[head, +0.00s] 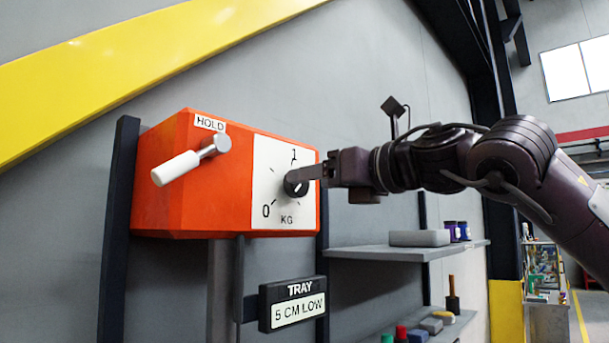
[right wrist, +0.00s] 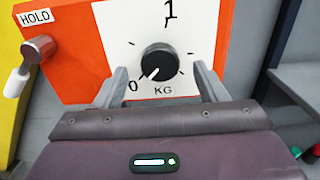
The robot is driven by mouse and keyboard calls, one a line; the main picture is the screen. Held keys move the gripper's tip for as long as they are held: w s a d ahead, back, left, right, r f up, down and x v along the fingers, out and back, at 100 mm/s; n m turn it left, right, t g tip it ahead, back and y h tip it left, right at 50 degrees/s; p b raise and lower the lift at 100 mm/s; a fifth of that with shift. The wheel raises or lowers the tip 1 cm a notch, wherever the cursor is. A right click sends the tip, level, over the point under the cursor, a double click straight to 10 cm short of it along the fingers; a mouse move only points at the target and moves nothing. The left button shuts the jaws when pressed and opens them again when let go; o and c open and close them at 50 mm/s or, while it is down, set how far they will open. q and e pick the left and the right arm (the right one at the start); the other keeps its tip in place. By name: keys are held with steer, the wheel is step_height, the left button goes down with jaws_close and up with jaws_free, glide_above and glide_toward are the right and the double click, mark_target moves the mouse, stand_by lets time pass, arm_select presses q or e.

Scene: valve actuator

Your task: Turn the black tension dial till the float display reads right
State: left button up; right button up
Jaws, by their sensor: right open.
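The black dial (head: 296,184) sits on a white KG scale plate (head: 268,160) on the front of the orange box (head: 175,215). In the right wrist view the dial (right wrist: 159,62) has a white pointer mark aimed down-left, close to the 0. My right gripper (head: 296,174) is at the dial; in the right wrist view its open fingers (right wrist: 162,85) stand left and right of the dial, with gaps on both sides. The display sign (head: 293,303) under the box reads "TRAY 5 CM LOW". My left gripper is not in view.
A white-handled lever (head: 178,168) marked HOLD sticks out from the box's left. Right of the box, a grey shelf (head: 365,252) carries a grey block (head: 420,238) and small containers. A lower shelf holds several coloured items.

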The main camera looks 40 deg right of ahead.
steer(key=w+p, duration=0.1)
steer(key=w, duration=0.2)
steer(key=shift+w+a, duration=0.15)
steer(key=shift+w, duration=0.15)
steer(key=shift+c, duration=0.2)
steer(key=shift+s, duration=0.1)
steer(key=shift+c, duration=1.1)
steer(key=c, duration=0.7)
